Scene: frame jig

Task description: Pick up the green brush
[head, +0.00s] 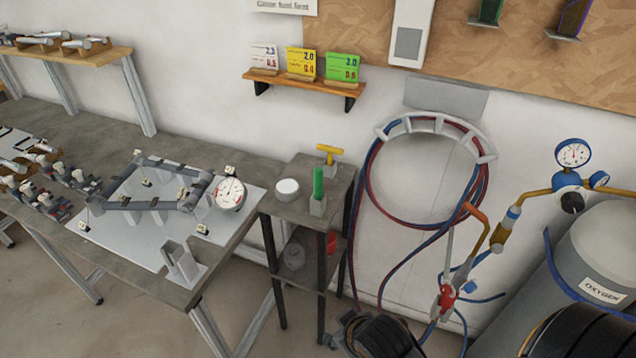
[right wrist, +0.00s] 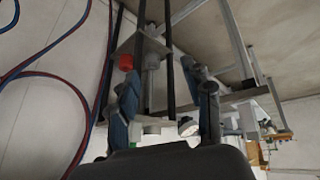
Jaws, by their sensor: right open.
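The green brush (head: 319,183) stands upright, handle up, in a small grey holder (head: 318,207) on top of a narrow side stand (head: 343,188). My right gripper (head: 338,338) is low at the bottom edge of the head view, below and to the right of the brush, and well apart from it. In the right wrist view, which looks upside down, its two fingers (right wrist: 168,105) are spread with nothing between them. The stand's legs and shelves show beyond the fingers. I cannot make out the brush clearly there. My left gripper is not in view.
A white round lid (head: 287,189) and a yellow T-handle (head: 328,152) are near the brush. A red object (right wrist: 126,62) sits on the stand's lower shelf. Red and blue hoses (head: 368,190) hang right of the stand. The workbench (head: 225,245) with a frame jig is left.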

